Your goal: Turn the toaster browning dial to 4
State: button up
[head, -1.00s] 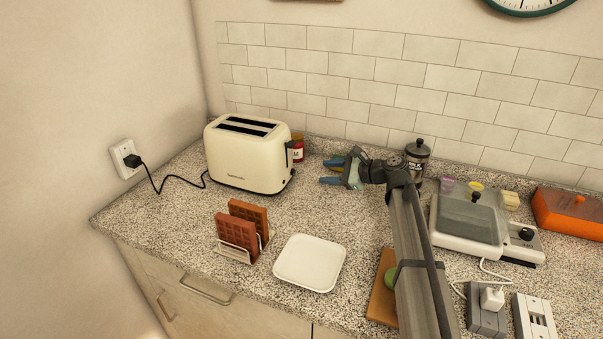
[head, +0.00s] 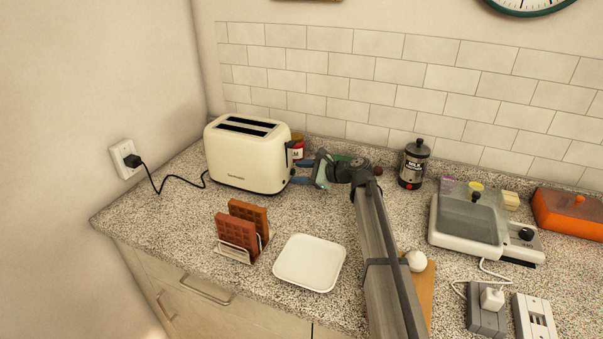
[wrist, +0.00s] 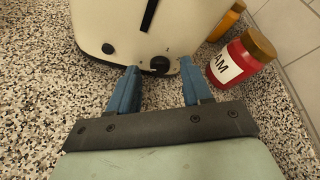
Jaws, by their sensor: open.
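The cream toaster (head: 247,155) stands at the back left of the counter, its slots empty. In the wrist view the toaster's end face (wrist: 133,25) shows a dark vertical lever slot, a black browning dial (wrist: 160,65) with small marks around it, and a smaller black knob (wrist: 108,48) to its left. The dial's setting is too small to read. My gripper (wrist: 159,74) is open, its two blue fingers apart, with the dial between and just beyond the tips. In the head view my gripper (head: 302,173) is close to the toaster's right end.
A red jam jar (wrist: 235,58) stands just right of my gripper, with a yellow-lidded jar behind it. A waffle rack (head: 240,240) and a white plate (head: 309,262) lie in front. A milk frother (head: 413,163) and a waffle maker (head: 468,220) stand to the right.

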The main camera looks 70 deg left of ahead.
grip_shut()
dwell(0.3)
jog(key=shift+s+d+n+t+y, duration=0.15)
jog(key=shift+n+t+y, duration=0.25)
jog(key=shift+n, duration=0.5)
jog(key=shift+f+n+y, duration=0.1)
jog(key=shift+n+y, duration=0.5)
jog(key=shift+n, duration=0.6)
grip_release()
